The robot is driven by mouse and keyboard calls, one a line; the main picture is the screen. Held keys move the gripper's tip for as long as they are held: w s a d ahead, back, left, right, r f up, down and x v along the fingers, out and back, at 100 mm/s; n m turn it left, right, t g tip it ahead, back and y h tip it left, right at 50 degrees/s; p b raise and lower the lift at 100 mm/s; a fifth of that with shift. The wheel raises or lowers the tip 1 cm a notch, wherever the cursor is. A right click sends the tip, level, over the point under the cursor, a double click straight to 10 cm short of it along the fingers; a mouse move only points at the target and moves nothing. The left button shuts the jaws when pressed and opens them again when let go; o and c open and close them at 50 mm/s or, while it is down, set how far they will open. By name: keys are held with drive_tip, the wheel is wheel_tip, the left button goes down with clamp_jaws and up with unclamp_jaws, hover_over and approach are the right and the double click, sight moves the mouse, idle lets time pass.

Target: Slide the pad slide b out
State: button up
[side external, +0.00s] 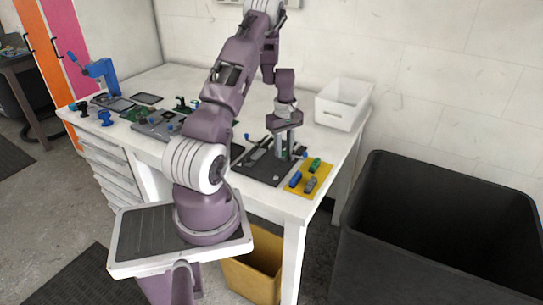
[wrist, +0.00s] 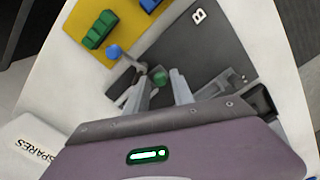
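A dark fixture plate marked B (wrist: 215,50) lies on the white table, and it also shows in the side external view (side external: 257,173). A small round green knob (wrist: 160,77) and a blue knob (wrist: 113,51) stand on grey metal parts of this fixture. I cannot tell for sure which part is the pad slide b; my gripper covers much of the fixture. My gripper (wrist: 161,88) points down over the plate, its two fingers apart. The green knob shows between and just beyond the fingertips, and I cannot tell whether they touch it.
A yellow mat (side external: 312,186) with green, blue and grey blocks lies beside the plate at the table's front right. A white bin (side external: 342,112) stands behind to the right. More fixtures and a blue press (side external: 103,74) are at the left. A large black bin (side external: 435,250) stands right of the table.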

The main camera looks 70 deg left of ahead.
clamp_jaws()
drive_tip(key=shift+s+d, duration=3)
drive_tip(key=shift+s, duration=0.05)
drive_tip(key=shift+o, duration=1.1)
unclamp_jaws()
wheel_tip(320, 180, up, 8)
drive_tip(key=shift+f, duration=0.25)
